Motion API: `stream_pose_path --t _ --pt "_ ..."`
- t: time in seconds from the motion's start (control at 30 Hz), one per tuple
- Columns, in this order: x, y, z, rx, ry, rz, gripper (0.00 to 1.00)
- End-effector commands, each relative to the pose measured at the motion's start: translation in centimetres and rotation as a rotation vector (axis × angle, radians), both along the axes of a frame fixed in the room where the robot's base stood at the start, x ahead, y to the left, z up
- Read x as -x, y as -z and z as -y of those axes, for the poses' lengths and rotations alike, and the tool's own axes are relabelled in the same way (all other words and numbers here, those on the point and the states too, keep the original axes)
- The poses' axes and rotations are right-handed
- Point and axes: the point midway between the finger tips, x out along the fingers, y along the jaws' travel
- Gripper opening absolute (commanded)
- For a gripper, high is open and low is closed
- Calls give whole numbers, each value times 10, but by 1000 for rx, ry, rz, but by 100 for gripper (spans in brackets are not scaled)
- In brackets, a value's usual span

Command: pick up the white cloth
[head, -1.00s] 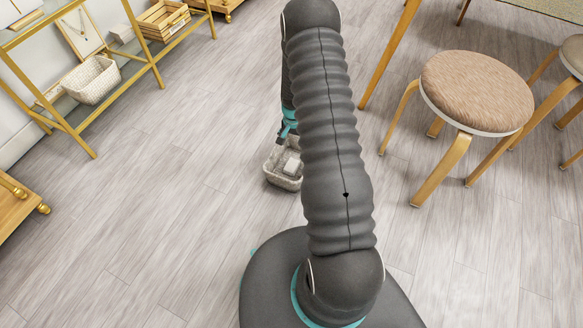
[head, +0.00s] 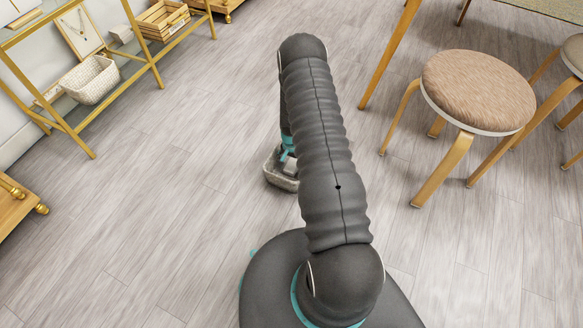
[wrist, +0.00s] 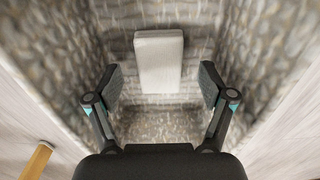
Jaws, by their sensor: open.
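The white cloth (wrist: 158,62) is a pale folded block lying in a woven grey-beige basket (wrist: 60,45). In the wrist view it lies ahead of my gripper (wrist: 160,88), centred between the two fingers. My gripper is open, with one finger on each side and gaps to the cloth; no contact shows. In the head view the basket (head: 276,178) stands on the floor, partly behind my arm. My gripper (head: 288,160) reaches down into it there, and the cloth is hidden.
A round stool (head: 476,92) stands at the right, near a table leg (head: 388,55). A gold-framed shelf (head: 125,70) with a woven basket (head: 90,80) stands at the upper left. The wood floor (head: 150,200) left of my arm is clear.

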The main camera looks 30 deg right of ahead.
Motion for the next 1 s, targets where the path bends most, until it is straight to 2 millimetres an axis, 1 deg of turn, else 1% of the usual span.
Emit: stream_pose_path --t 0.03,0.1,0.37,0.4,0.47,0.5,0.57,0.6,0.63,0.67,0.9,1.0 --pt "0 7 0 -1 1 -1 81" --pt "0 12 0 0 1 0 81" --pt "0 15 1 0 0 1 81" --pt "0 15 1 0 0 1 79" --pt "0 15 1 0 0 1 64" --pt "0 15 1 0 0 1 54" --pt "0 15 1 0 0 1 39" --pt "0 15 1 0 0 1 29" --pt "0 15 1 0 0 1 21" --pt "0 15 1 0 0 1 17" --pt "0 14 0 0 0 1 17" --pt "0 9 0 0 0 1 17"
